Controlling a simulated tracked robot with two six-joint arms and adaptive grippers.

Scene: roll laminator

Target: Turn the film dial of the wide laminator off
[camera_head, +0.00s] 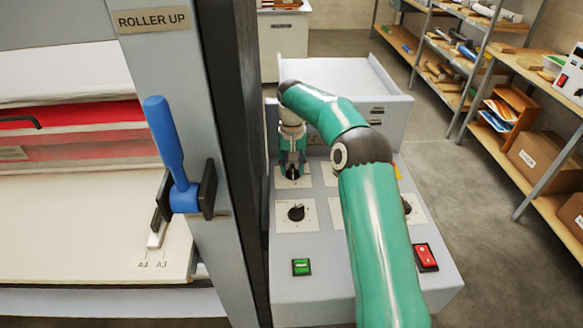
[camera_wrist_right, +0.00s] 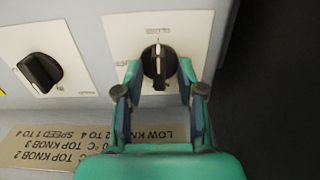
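The wide laminator's control panel (camera_head: 325,253) carries several black dials on white plates. My right gripper (camera_head: 293,168) points down over the far left dial (camera_head: 293,177), mostly hiding it in the head view. In the right wrist view this dial (camera_wrist_right: 160,62) is a black round knob with a pale pointer line, on a white plate with small upside-down print too blurred to read surely. My left gripper is not in view.
Another dial (camera_wrist_right: 40,72) is beside it in the wrist view. Nearer on the panel are a dial (camera_head: 296,212), a green button (camera_head: 301,267) and a red switch (camera_head: 426,257). A grey post (camera_head: 185,100) with a blue lever (camera_head: 168,145) rises left. Shelves (camera_head: 500,60) stand right.

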